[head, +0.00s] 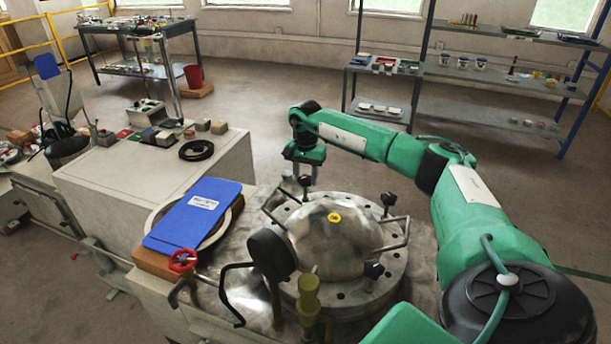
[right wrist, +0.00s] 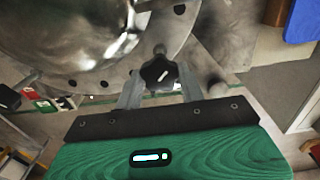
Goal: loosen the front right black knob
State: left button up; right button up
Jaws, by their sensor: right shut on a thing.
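A round metal chamber with a domed lid (head: 330,240) sits on a bolted flange at the front centre. My right gripper (head: 304,168) reaches down over the back left knob in the head view. In the right wrist view its two fingers stand on either side of a black star-shaped knob with a white mark (right wrist: 158,73), shut on it. My left gripper is out of view.
A blue clipboard (head: 190,222) and a red valve wheel (head: 182,261) lie to the left. Shelves (head: 480,100) stand at the back.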

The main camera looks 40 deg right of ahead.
jog(key=o, duration=1)
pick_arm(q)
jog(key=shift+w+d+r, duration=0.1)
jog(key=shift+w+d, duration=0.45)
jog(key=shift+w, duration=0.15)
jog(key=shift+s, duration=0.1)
pick_arm(e)
jog(key=shift+r, duration=0.1)
jog(key=shift+r, duration=0.3)
notch_tip(320, 180, up, 5)
jog(key=shift+f+b, duration=0.1)
jog(key=shift+b, duration=0.3)
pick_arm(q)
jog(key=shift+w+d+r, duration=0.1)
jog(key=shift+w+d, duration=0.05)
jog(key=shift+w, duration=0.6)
pick_arm(e)
notch_tip(320, 180, up, 8)
jog(key=shift+r, duration=0.15)
